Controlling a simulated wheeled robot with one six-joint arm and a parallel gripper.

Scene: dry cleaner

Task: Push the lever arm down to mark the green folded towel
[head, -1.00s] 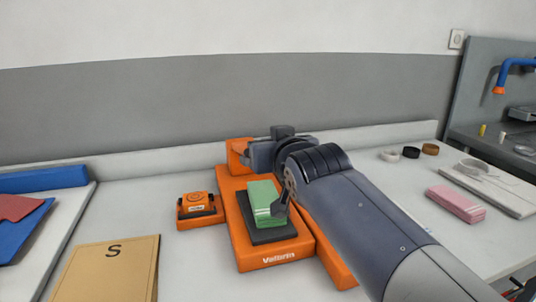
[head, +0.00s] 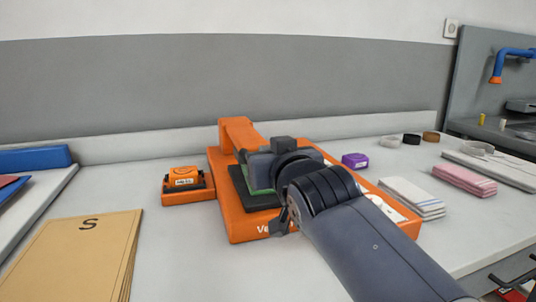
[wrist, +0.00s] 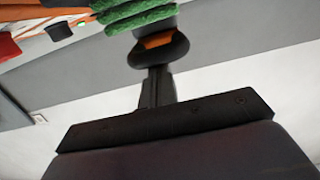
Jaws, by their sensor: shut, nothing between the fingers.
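The orange marking press (head: 238,222) stands on the counter, with an orange upper part (head: 238,133) rising at its back. A dark pad (head: 238,185) lies on its base. Only a sliver of the green folded towel (head: 250,177) shows there; my arm hides the rest. In the wrist view the towel's green layers (wrist: 140,14) are at the top. The lever's handle end is not clear in the head view.
An orange stamp-like block (head: 185,178) sits left of the press. A purple block (head: 355,160), white folded towels (head: 412,195) and pink folded towels (head: 465,180) are to the right. A tan folder marked S (head: 88,250) lies front left. Counter between folder and press is clear.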

